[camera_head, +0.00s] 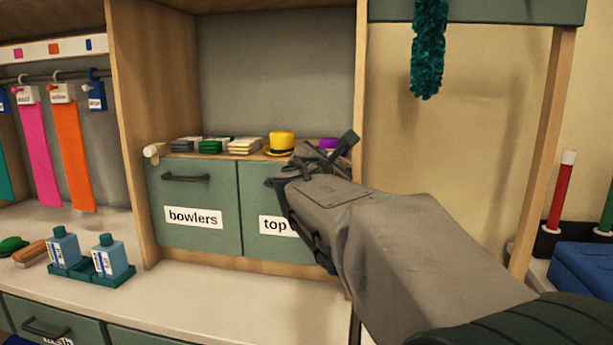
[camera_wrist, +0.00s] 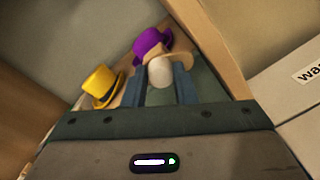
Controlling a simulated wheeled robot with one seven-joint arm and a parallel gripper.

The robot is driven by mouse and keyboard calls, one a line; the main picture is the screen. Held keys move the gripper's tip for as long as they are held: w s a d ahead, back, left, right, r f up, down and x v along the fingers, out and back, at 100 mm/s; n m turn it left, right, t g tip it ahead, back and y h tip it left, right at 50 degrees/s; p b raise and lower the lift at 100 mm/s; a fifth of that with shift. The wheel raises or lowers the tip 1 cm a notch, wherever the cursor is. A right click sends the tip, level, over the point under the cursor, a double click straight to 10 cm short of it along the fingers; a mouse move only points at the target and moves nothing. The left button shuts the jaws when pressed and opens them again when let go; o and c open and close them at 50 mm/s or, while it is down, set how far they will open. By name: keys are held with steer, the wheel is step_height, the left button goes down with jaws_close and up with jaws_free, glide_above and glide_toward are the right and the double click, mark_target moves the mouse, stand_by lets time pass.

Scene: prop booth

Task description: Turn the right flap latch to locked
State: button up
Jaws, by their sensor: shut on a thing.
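The right flap (camera_head: 255,190), green with a label reading "top", is upright below the shelf, partly hidden by my arm. My gripper (camera_head: 325,156) is at its upper right corner. In the wrist view my gripper (camera_wrist: 162,88) is shut with its two blue-grey fingers on either side of the white, round-ended knob of the right latch (camera_wrist: 160,72). A pale wooden piece beside the knob looks like part of the latch; its angle is hard to tell. In the head view my gripper hides this latch.
The left flap (camera_head: 193,205), labelled "bowlers", has its own white-ended latch (camera_head: 151,152) at its upper left. A yellow top hat (camera_head: 280,143) and a purple hat (camera_head: 330,144) stand on the shelf close behind my gripper. A wooden post (camera_wrist: 215,45) rises close at the right.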

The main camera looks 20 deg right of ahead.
steer(key=m+y+b, duration=0.1)
steer(key=m+b, duration=0.9)
steer(key=m, duration=0.2)
stand_by(0.6)
steer(key=o, duration=1)
